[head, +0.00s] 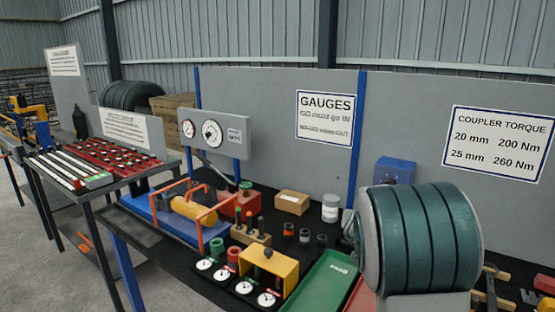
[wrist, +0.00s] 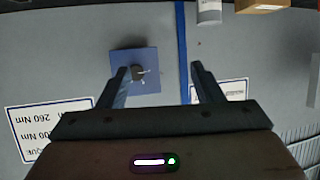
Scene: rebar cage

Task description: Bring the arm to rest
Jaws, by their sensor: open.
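My gripper (wrist: 158,78) shows in the wrist view with its two fingers well apart and nothing between them. It faces the grey panel, and the wrist picture is upside down. A blue box (wrist: 122,58) with a small knob on it is seen beyond the fingers, apart from them. The same blue box shows in the head view (head: 396,169). I cannot make out my gripper in the head view.
A large teal banded drum shape (head: 425,240) hides part of the bench at the right. Gauges (head: 211,133), an orange-framed rig (head: 195,208), a yellow block (head: 268,268) and a green tray (head: 322,284) crowd the bench. A cardboard box (head: 292,202) and grey can (head: 330,208) stand near the panel.

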